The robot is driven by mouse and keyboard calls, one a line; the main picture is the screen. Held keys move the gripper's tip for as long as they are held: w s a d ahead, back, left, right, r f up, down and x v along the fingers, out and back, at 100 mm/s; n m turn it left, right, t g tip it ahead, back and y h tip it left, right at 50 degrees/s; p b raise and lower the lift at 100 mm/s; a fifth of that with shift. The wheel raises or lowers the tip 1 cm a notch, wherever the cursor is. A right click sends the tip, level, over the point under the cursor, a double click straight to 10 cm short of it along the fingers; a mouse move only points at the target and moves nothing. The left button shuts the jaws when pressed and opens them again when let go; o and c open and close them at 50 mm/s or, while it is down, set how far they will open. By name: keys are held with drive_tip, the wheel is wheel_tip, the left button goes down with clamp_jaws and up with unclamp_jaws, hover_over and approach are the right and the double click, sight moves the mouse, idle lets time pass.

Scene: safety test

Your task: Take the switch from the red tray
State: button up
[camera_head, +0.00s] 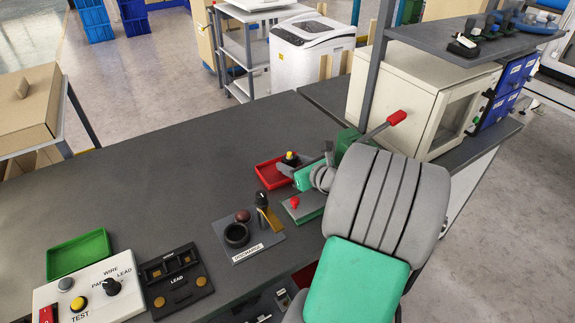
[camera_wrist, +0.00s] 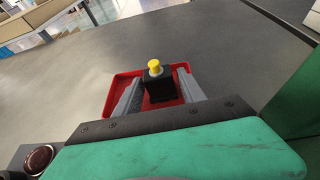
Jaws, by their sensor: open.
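The switch is a black block with a yellow button on top. In the wrist view the switch (camera_wrist: 158,84) stands upright in the red tray (camera_wrist: 112,90), between the two grey fingers of my gripper (camera_wrist: 160,90). The fingers are open, one on each side of it, and I cannot tell whether they touch it. In the head view the switch (camera_head: 290,158) shows at the right side of the red tray (camera_head: 268,176), with my gripper (camera_head: 292,167) reaching over from the right. The lower part of the switch is partly hidden there.
A green tray (camera_head: 78,254), a white test box (camera_head: 92,288) and a black lead holder (camera_head: 175,281) stand at the front left. A discharge plate (camera_head: 262,243) lies nearer than the red tray. A red-knobbed lever (camera_head: 396,118) rises behind my arm. The bench's left middle is clear.

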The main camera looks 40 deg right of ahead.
drive_tip(key=shift+x, duration=0.8)
clamp_jaws()
